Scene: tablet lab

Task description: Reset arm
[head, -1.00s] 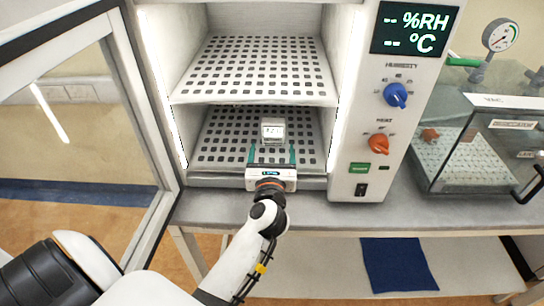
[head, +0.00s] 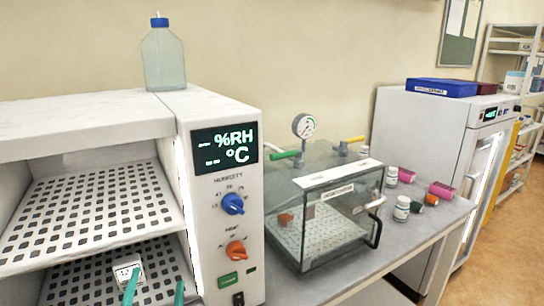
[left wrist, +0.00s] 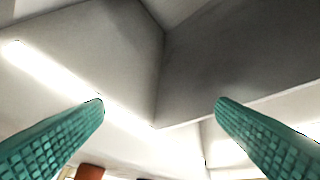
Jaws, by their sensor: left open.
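My left gripper (head: 155,280) shows only as two teal fingers at the bottom left of the head view. They are apart, at the lower shelf (head: 75,290) of the humidity chamber. A small white device (head: 127,270) with a display sits on that shelf, partly behind the left finger; I cannot tell whether they touch. In the left wrist view, the gripper (left wrist: 160,104) is open with nothing between its fingers, facing pale chamber walls and a bright light strip. My arm behind the fingers is out of the head view. My right gripper is in neither view.
The chamber's upper shelf (head: 90,210) is empty. Its control panel (head: 225,200) borders the opening on the right. A clear vacuum box (head: 325,215) and several small bottles stand on the grey bench. A blue-capped bottle (head: 163,55) stands on top of the chamber.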

